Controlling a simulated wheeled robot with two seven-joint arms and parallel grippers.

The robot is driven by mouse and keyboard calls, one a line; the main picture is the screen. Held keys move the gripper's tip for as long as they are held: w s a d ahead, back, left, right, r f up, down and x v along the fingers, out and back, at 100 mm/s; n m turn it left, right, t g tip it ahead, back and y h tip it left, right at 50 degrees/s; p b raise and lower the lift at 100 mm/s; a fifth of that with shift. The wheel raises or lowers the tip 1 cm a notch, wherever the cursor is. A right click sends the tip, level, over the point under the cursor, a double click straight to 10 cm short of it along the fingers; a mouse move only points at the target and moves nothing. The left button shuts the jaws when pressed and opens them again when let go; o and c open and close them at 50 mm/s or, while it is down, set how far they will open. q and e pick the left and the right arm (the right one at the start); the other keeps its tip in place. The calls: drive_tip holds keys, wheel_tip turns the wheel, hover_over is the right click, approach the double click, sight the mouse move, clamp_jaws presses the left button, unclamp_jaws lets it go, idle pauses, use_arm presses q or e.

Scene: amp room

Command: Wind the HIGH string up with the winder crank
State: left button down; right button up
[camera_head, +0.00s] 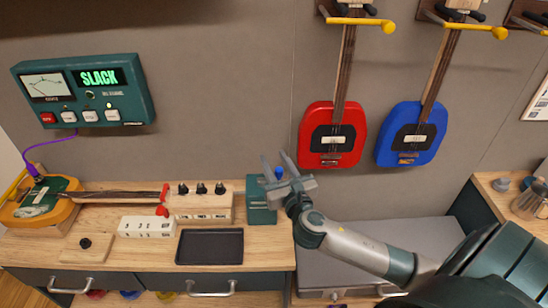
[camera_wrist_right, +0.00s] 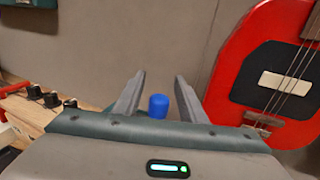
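My right gripper (camera_head: 287,175) is open above the teal holder (camera_head: 258,205) at the right end of the bench. A blue knob (camera_head: 279,172) shows by its fingertips; it may be the winder crank's handle. In the right wrist view this blue knob (camera_wrist_right: 158,105) appears between the open fingers, apart from both. An orange instrument (camera_head: 38,200) lies on the bench, its neck running right to a wooden headstock block (camera_head: 200,207) with three black tuner knobs. Which one is HIGH is too small to read. The tuner box (camera_head: 85,90) displays "SLACK". My left gripper is out of view.
A black tray (camera_head: 210,246), a white labelled block (camera_head: 147,227) and a wooden block with a black knob (camera_head: 87,247) lie on the bench. Red (camera_head: 334,130) and blue (camera_head: 412,135) guitars hang on the wall. Metal jugs (camera_head: 528,202) stand far right.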

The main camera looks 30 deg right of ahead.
drive_tip(key=shift+w+d, duration=0.1)
drive_tip(key=shift+w, duration=0.2)
clamp_jaws()
